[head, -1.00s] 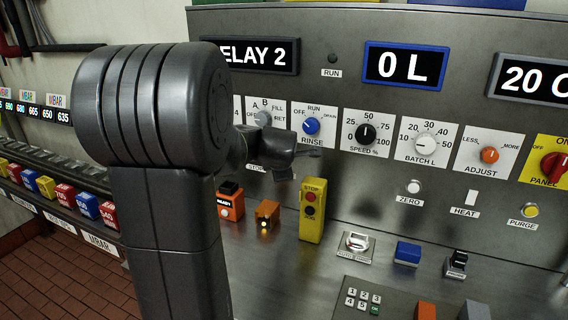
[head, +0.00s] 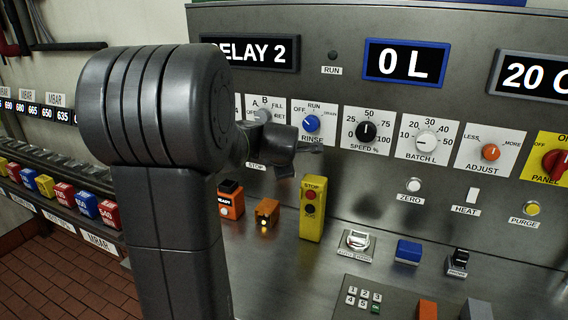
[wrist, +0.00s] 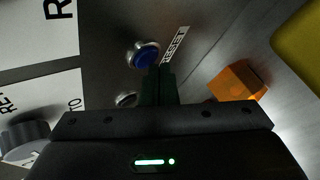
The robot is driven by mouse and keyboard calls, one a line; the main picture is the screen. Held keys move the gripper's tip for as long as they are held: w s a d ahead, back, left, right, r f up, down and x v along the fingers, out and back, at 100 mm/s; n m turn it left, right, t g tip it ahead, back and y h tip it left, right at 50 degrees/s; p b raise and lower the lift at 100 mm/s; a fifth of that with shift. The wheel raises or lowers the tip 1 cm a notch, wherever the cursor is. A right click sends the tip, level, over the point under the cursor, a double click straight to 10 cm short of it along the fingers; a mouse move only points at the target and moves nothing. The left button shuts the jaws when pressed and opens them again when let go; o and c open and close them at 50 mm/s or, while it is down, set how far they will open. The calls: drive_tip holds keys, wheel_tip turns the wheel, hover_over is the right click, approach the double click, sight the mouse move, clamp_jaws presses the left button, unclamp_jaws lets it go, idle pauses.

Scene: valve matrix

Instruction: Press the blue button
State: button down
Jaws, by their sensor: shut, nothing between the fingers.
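The blue button (wrist: 143,55) shows in the wrist view as a round blue cap in a pale metal ring, beside a RESET label (wrist: 175,45). My gripper (wrist: 160,70) is shut and empty, and its dark fingertips are right at the button's lower right edge in the picture. I cannot tell whether they touch it. In the head view my arm hides this button, and the fingertips cannot be made out there.
An orange block (wrist: 238,84) stands to the right in the wrist view, and a grey knob (wrist: 28,138) is at lower left. In the head view, a yellow stop box (head: 312,208) stands near my arm, and a blue block (head: 408,252) sits on the desk.

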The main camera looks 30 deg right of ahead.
drive_tip(key=shift+w+d, duration=0.25)
drive_tip(key=shift+d, duration=0.05)
idle(0.8)
drive_tip(key=shift+s+a+b, duration=0.1)
drive_tip(key=shift+b, duration=0.25)
drive_tip(key=shift+s+a+b, duration=0.3)
drive_tip(key=shift+s+a, duration=0.15)
drive_tip(key=shift+a, duration=0.1)
drive_tip(key=s+a+b, duration=0.1)
drive_tip(key=s+a, duration=0.2)
drive_tip(key=shift+s+a+b, duration=0.15)
drive_tip(key=shift+a+b, duration=0.15)
drive_tip(key=shift+a, duration=0.1)
drive_tip(key=shift+d, duration=0.1)
idle(1.3)
drive_tip(key=p, duration=0.2)
drive_tip(key=w+d+p, duration=0.1)
drive_tip(key=shift+r+p, duration=0.3)
drive_tip(key=shift+p, duration=0.1)
